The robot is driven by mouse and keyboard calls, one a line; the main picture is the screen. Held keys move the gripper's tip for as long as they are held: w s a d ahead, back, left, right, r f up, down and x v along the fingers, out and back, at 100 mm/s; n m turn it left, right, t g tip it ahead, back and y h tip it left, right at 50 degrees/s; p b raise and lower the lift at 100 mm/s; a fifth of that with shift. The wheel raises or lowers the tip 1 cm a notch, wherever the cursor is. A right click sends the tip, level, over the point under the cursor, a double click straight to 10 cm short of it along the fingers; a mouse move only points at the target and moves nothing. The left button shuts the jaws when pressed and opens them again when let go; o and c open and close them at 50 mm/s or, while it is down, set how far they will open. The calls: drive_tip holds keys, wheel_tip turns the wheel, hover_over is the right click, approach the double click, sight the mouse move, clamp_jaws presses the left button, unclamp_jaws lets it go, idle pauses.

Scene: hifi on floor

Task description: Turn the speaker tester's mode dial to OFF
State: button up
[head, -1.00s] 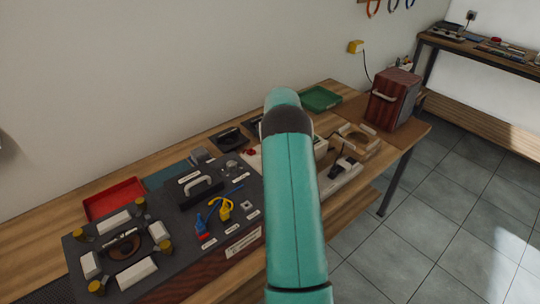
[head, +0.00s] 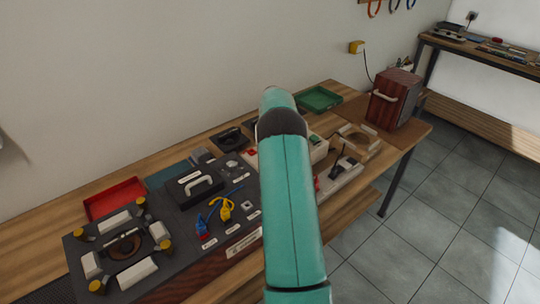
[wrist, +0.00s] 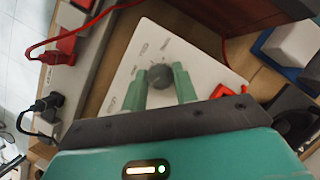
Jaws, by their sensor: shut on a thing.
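The speaker tester is a pale panel (wrist: 200,72) that fills the middle of the wrist view, with small blurred labels around its mode dial. The mode dial is a round dark knob (wrist: 163,76). My gripper (wrist: 162,84) is shut on this dial, with one green finger on each side of it. I cannot read the labels surely or tell which one the dial points to. In the head view my arm hides the gripper and the dial.
In the wrist view a red plug and cable (wrist: 62,50) lie at the left, with a black plug (wrist: 48,103) below. A red lead runs along the panel's right. In the head view a red tray (head: 115,197), a green tray (head: 320,98) and a wooden speaker cabinet (head: 393,97) stand on the bench.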

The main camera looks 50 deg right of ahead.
drive_tip(key=o, duration=1)
drive_tip(key=v, duration=1.2)
